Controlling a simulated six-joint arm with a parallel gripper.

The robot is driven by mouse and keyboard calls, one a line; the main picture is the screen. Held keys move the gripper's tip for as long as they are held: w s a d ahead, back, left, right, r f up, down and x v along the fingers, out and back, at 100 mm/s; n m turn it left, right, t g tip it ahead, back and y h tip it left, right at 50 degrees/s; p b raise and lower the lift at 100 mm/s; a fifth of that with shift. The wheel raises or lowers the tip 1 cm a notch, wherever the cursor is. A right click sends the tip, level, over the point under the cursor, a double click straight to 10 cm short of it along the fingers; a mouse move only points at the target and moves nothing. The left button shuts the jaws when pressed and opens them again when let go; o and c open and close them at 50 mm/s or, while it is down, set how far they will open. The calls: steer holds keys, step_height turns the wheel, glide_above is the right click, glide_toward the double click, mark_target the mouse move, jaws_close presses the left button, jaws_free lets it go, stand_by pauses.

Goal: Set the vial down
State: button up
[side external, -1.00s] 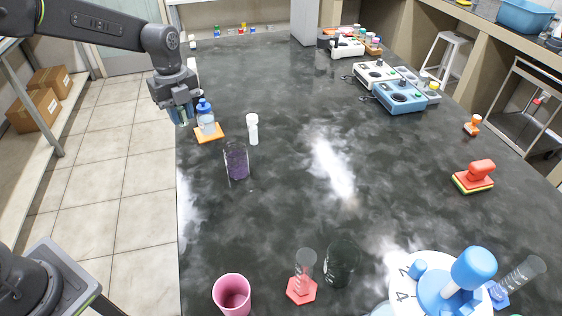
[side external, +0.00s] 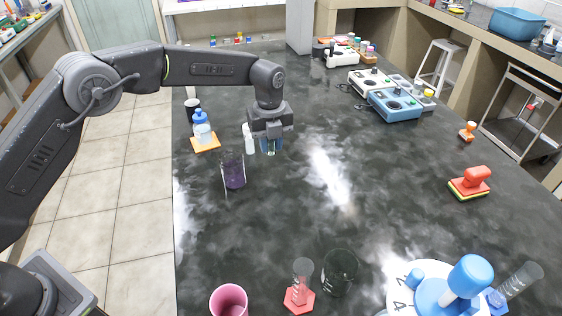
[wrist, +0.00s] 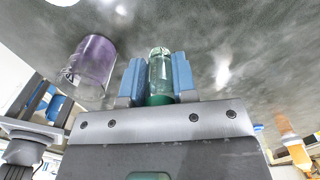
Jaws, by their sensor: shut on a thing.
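The vial (wrist: 160,72) is clear glass with green at one end. It stands between the two blue fingers of my gripper (wrist: 158,80) in the wrist view, and the fingers are shut on it. In the side external view my gripper (side external: 271,146) points down over the dark bench, with the vial (side external: 271,148) small and mostly covered by the fingers. The vial is roughly upright; I cannot tell whether its bottom touches the bench. A white tube (side external: 249,142) stands just left of my gripper.
A beaker with purple contents (side external: 234,172) stands front-left of my gripper. A pink cup (side external: 229,299) and red-based cylinder (side external: 299,288) stand in front. Bench right of my gripper is clear.

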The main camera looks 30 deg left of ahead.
mark_target(281, 172)
steer(key=d, duration=0.1)
steer(key=f, duration=0.1)
steer(key=d, duration=0.1)
steer(key=shift+w+d+f, duration=0.25)
steer(key=shift+d+f, duration=0.05)
steer(key=shift+f, duration=2)
steer(key=shift+f, duration=0.1)
steer(key=o, duration=0.9)
step_height(281, 172, up, 12)
